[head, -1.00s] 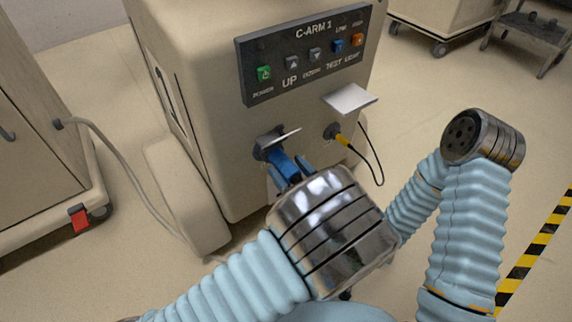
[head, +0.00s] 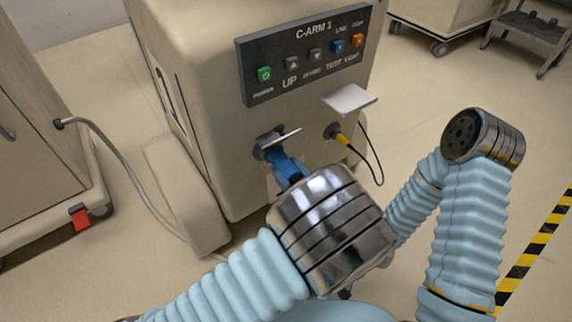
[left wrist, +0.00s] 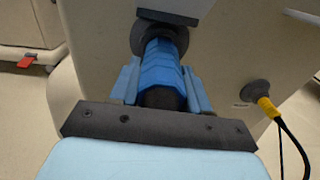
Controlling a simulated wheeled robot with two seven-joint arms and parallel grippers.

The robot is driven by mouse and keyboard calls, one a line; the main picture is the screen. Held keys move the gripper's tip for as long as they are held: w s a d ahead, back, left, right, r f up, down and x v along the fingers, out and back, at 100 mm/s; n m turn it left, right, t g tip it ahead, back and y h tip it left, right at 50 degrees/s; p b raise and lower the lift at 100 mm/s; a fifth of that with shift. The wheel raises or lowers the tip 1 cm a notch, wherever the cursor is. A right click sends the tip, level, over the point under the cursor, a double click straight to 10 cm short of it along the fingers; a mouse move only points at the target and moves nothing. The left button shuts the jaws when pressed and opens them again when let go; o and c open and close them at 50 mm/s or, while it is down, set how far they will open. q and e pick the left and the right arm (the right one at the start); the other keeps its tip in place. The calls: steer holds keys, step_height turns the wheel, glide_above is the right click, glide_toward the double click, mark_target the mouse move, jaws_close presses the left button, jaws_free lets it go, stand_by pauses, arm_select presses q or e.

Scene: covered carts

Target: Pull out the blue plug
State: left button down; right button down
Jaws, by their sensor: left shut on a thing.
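The blue plug (head: 277,159) sits in a dark round socket (head: 266,143) on the front of the beige C-ARM 1 cart (head: 220,170), under a small raised cover flap (head: 283,136). My left gripper (head: 288,170) is shut on the blue plug; its light blue fingers lie on both sides of it. In the left wrist view the plug (left wrist: 161,68) stands between the fingers (left wrist: 160,88), with its far end at the socket (left wrist: 160,35). How deep it sits cannot be told. My right arm's round metal end (head: 483,138) is at the right, with no gripper fingers visible.
A button panel (head: 305,52) is above. Another cart (head: 40,150) with a grey hose stands left. Striped floor tape (head: 535,245) runs at right.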

arm_select(q)
steer(key=shift+s+a+r+n+g+y+p, duration=0.15)
steer(key=shift+s+y+p, duration=0.15)
steer(key=shift+s, duration=0.2)
steer(key=shift+s+a+r+n+g+y+p, duration=0.15)
steer(key=shift+s+y, duration=0.15)
steer(key=shift+s, duration=0.2)
steer(key=shift+v, duration=0.95)
steer(key=shift+s+d, duration=0.1)
steer(key=shift+s, duration=0.05)
steer(key=shift+v, duration=1.2)
steer(key=shift+d, duration=0.1)
